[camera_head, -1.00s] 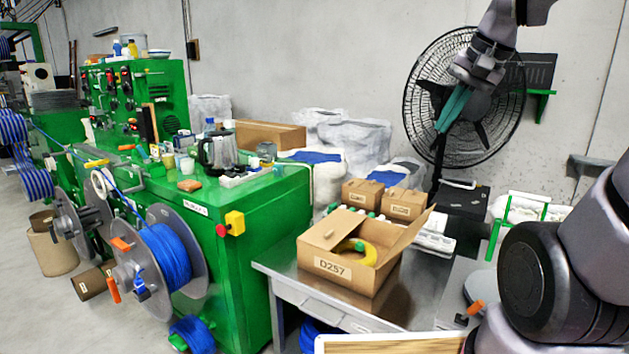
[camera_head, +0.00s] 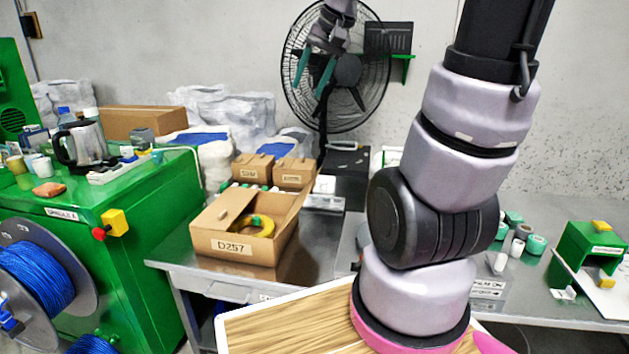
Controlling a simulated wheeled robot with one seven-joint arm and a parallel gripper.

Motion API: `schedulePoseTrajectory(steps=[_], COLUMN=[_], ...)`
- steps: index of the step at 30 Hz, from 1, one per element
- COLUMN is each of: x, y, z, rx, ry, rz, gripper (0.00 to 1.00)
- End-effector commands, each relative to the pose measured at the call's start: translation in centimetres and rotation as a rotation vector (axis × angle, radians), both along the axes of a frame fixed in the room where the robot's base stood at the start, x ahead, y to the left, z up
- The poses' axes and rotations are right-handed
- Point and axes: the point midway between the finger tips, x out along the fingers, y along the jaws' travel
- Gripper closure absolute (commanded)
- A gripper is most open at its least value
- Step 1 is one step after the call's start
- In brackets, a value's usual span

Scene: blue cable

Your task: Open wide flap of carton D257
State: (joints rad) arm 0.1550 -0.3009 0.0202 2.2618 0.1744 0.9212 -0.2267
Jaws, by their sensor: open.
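The carton marked D257 (camera_head: 237,247) stands on the metal table, partly open. A flap on its left lies over part of the opening, and a flap on its right stands tilted up and outward. A yellow ring-shaped item (camera_head: 262,226) shows inside; the rest of the inside is hidden. My gripper (camera_head: 309,88) is high up in front of the fan, above and apart from the carton. Its two teal fingers are spread, with nothing between them.
Two small closed cartons (camera_head: 252,168) (camera_head: 294,173) stand behind D257. The green machine (camera_head: 120,240) with a yellow-and-red button box is at the left. The fan (camera_head: 373,70) stands behind. Green spools (camera_head: 537,243) and a green stand (camera_head: 590,245) are at the right.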

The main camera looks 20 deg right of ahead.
Motion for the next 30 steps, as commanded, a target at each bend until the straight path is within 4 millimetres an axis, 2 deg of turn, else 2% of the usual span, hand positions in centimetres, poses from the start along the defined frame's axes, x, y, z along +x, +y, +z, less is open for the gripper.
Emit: schedulePoseTrajectory(steps=[1,3,8,11,15,18,21,24,27,30], x=[2.1,4.7,10.5,13.8,17.7,19.9,21.4,22.3,22.8,23.0], y=[-0.8,-1.9,-4.8,-7.1,-10.4,-12.9,-15.0,-16.6,-17.6,-17.8], z=[-1.0,-2.3,-6.4,-9.6,-14.9,-19.2,-23.2,-26.3,-28.2,-29.2], rx=[0.015,0.037,0.096,0.137,0.199,0.243,0.282,0.313,0.331,0.338], ry=[0.028,0.053,0.102,0.127,0.155,0.169,0.177,0.180,0.180,0.180], rz=[-0.007,-0.008,-0.018,-0.029,-0.047,-0.062,-0.079,-0.092,-0.101,-0.103], gripper=[0.47,0.47,0.47,0.47,0.47,0.47,0.47,0.47,0.47,0.47])
